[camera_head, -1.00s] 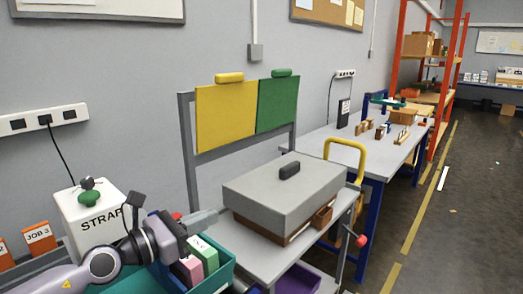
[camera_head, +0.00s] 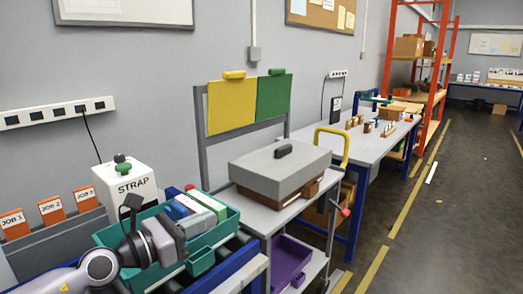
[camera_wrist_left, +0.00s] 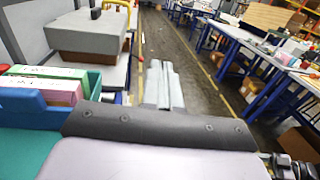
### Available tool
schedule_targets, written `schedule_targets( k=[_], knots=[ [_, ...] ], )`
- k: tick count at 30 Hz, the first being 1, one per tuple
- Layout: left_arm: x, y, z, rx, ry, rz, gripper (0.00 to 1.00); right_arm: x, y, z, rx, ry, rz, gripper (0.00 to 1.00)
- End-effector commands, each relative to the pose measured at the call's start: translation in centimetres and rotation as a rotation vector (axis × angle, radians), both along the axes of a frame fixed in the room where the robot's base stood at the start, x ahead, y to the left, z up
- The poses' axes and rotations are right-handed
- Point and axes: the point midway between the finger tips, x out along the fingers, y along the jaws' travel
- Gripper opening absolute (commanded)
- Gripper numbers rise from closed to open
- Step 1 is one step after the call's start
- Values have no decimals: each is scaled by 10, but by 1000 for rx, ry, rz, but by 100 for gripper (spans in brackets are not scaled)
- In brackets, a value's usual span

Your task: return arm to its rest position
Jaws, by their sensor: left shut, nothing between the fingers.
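My left arm comes in at the lower left of the head view. Its left gripper (camera_head: 202,222) is over the teal bin (camera_head: 228,247), pointing right. In the left wrist view the grey fingers (camera_wrist_left: 163,84) lie together, shut and empty, with floor and tables behind them. The bin holds a green-and-white box (camera_head: 208,205), a pink box (camera_wrist_left: 52,90) and a blue item (camera_wrist_left: 22,100). The gripper and wrist hide part of the bin. My right gripper is in neither view.
A white STRAP box (camera_head: 128,190) stands behind the bin, beside orange job cards (camera_head: 52,210). A cart carries a grey lidded case (camera_head: 280,168), with a purple bin (camera_head: 290,262) below. Workbenches (camera_head: 375,145) stand farther back.

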Motion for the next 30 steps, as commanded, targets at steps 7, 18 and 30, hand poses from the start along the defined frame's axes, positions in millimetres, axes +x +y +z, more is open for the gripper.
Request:
schedule_targets(
  k=[7, 18, 30],
  knots=[
    [-28, -22, -39, -428, 343, 4, 0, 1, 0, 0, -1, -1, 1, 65],
    [-71, -7, -124, -1240, 977, 182, 0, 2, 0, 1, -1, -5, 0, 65],
    [-170, 51, -263, -2178, 1501, 632, 0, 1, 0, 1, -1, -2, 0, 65]
  ],
)
